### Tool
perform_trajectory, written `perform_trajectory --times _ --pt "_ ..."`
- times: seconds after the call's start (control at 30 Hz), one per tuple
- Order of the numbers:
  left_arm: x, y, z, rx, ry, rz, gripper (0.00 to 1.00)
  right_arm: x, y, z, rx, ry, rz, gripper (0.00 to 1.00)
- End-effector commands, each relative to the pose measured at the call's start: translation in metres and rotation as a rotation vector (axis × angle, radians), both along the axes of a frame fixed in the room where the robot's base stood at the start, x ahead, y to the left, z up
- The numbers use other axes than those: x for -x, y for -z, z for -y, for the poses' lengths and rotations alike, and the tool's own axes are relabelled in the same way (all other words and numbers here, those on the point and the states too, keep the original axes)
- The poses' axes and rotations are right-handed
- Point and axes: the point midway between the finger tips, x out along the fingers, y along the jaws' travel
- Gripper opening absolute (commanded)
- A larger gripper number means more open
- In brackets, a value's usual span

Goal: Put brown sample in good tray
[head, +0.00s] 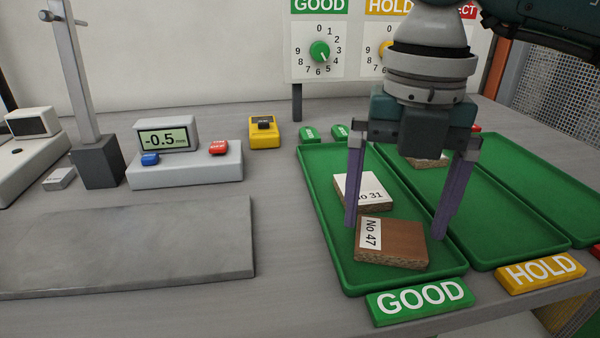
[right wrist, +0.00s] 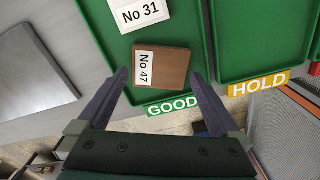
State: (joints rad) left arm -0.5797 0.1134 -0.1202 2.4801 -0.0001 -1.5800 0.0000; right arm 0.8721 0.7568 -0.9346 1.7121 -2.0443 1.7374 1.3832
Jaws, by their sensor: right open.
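The brown sample (head: 400,243), a flat board with a white "No 47" label, lies in the front part of the green good tray (head: 350,280). It also shows in the right wrist view (right wrist: 168,68). My right gripper (head: 396,228) is open, with its two purple fingers pointing down around the sample and a gap on either side. In the right wrist view its fingertips (right wrist: 157,72) are apart with nothing held between them. My left gripper is not in view.
A white-topped sample "No 31" (head: 374,188) lies behind the brown one. The hold tray (head: 487,225) adjoins on the right, with a sample (head: 428,162) partly hidden behind my gripper. A grey plate (head: 130,245) and a display box (head: 185,165) stand left.

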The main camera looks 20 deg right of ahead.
Motion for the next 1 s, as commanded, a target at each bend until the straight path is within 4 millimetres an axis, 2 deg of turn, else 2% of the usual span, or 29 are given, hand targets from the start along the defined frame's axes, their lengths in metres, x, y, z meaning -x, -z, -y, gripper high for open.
perform_trajectory --times 0.2,0.4,0.6,1.0 --pt "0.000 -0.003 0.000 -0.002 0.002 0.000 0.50 -0.001 -0.052 0.000 -0.001 -0.001 0.007 1.00" --pt "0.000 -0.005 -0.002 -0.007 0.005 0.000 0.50 -0.001 -0.088 0.000 0.000 0.000 0.005 1.00" --pt "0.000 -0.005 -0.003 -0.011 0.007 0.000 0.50 0.000 -0.102 0.000 0.000 -0.001 0.001 1.00" --pt "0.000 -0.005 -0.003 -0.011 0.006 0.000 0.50 0.000 -0.102 0.000 0.001 0.000 0.001 1.00"
